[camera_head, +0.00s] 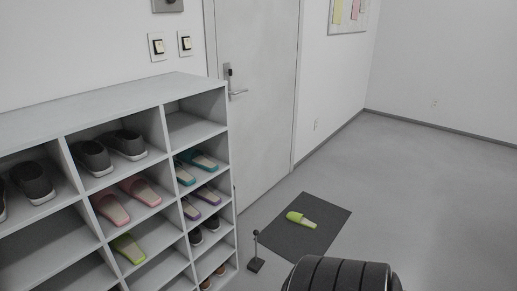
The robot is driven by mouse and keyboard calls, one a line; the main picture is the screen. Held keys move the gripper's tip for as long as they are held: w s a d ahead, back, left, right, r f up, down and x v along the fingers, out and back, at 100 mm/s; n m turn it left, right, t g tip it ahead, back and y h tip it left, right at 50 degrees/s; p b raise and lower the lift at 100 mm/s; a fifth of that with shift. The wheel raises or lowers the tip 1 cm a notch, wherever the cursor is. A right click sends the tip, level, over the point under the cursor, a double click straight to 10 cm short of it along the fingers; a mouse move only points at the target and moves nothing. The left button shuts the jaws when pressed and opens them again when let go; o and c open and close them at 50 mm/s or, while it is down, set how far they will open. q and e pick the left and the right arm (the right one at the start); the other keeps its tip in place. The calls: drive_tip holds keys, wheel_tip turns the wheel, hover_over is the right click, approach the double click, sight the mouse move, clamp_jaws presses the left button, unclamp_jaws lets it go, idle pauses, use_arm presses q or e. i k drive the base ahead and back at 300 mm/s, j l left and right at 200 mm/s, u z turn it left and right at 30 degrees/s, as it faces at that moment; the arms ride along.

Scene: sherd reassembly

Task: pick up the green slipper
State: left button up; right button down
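A light green slipper (301,219) lies alone on a dark grey floor mat (318,238) in front of the door. Another green slipper (129,249) lies in a lower compartment of the grey shoe rack (95,108), below a pair of pink slippers. Its compartment shows no second slipper. Neither of my grippers shows in the head view.
Other compartments hold dark shoes (92,157), pink slippers (139,190), teal slippers (200,161) and purple slippers (207,195). A small black post on a base (256,263) stands between rack and mat. A closed door (262,90) is behind. Floor at right is clear.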

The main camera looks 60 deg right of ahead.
sight(297, 218)
drive_tip(key=z, duration=2.5)
drive_tip(key=i+l+z, duration=0.3)
drive_tip(key=i, duration=0.3)
drive_tip(key=i+l+z, duration=0.3)
drive_tip(key=i, duration=0.35)
drive_tip(key=i+z, duration=0.3)
drive_tip(key=i, duration=0.35)
drive_tip(key=i+u, duration=0.15)
drive_tip(key=i, duration=1.9)
drive_tip(key=i+u, duration=0.4)
drive_tip(key=i+l+u, duration=0.2)
drive_tip(key=i+u, duration=0.15)
drive_tip(key=i+l+u, duration=0.25)
drive_tip(key=u, duration=0.15)
drive_tip(key=i, duration=0.15)
